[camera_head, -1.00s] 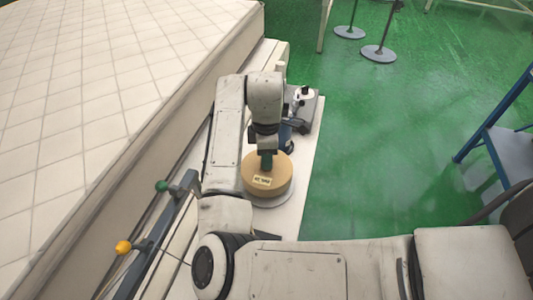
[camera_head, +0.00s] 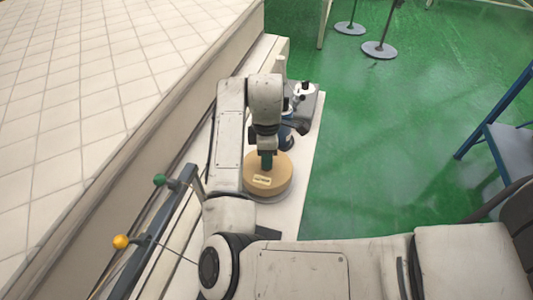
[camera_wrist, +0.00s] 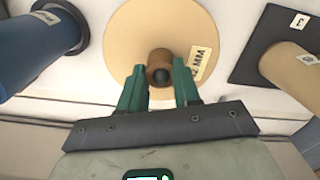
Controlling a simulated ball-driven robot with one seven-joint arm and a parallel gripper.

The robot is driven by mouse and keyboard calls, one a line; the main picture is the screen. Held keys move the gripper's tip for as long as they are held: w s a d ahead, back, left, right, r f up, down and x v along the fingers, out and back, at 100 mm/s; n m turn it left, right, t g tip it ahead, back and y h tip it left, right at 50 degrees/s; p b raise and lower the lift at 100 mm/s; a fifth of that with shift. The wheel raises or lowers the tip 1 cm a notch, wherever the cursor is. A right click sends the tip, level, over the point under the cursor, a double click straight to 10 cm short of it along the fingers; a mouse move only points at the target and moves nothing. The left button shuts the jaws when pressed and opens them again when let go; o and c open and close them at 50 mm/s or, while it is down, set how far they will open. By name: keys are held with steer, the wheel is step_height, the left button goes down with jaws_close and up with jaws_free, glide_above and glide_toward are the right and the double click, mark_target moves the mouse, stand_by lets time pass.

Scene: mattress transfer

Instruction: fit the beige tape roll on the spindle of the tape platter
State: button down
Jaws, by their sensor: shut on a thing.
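The beige tape roll (camera_head: 280,181) is a wide flat disc with a pale printed label, lying level under my gripper (camera_head: 267,164). In the wrist view the roll (camera_wrist: 140,25) has a brown core in the middle. My gripper's green fingers (camera_wrist: 160,68) are shut on that core, one on each side. A dark round spot shows inside the core; I cannot tell if it is the spindle's top or just the hole. The grey tape platter (camera_head: 277,197) shows as a thin rim under the roll's near edge. Whether the roll rests on it is hidden.
A blue roll (camera_wrist: 28,50) with a dark flange lies left in the wrist view. A tan cylinder (camera_wrist: 289,66) on a black square plate (camera_wrist: 255,35) is at the right.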

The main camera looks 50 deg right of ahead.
steer(key=shift+f, duration=0.65)
steer(key=c, duration=0.7)
jaws_free()
step_height(320, 180, up, 11)
steer(key=shift+f+p, duration=0.1)
steer(key=shift+p, duration=0.3)
